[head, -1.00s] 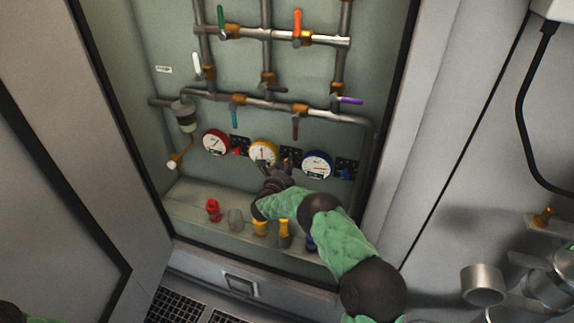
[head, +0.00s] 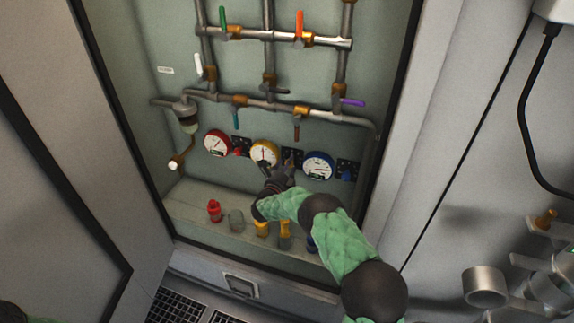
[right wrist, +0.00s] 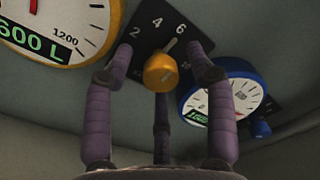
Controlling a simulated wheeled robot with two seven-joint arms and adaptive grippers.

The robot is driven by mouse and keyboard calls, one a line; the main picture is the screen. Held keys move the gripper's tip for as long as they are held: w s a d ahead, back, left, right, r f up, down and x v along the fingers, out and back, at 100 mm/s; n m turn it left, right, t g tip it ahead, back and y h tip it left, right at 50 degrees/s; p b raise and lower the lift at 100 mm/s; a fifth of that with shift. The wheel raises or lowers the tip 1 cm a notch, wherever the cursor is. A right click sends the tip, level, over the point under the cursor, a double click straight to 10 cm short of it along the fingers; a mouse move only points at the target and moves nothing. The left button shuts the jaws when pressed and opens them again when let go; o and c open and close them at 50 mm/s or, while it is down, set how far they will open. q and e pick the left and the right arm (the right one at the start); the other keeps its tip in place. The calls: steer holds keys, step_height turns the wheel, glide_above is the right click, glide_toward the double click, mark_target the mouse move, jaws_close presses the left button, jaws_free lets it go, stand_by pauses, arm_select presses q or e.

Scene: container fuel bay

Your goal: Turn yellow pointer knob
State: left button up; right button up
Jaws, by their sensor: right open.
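The yellow pointer knob (right wrist: 160,70) shows in the right wrist view on a black plate (right wrist: 150,32) marked 2, 4 and 6. Its pointer tilts up and right, toward the 6. My right gripper (right wrist: 163,62) is open, with purple-grey fingers on both sides of the knob and one below it. I cannot tell whether any finger touches it. In the head view my right gripper (head: 284,168) is at the panel between the yellow and blue gauges, and it mostly hides the knob. My left gripper is not in view.
A yellow gauge (head: 264,153) and a blue gauge (head: 318,165) flank the knob. A red gauge (head: 217,143) sits farther left. Pipes with coloured valve levers run above. Red, grey, yellow and blue fittings stand on the ledge (head: 190,200) below.

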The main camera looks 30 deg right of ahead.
steer(key=v, duration=1.2)
steer(key=shift+w, duration=0.15)
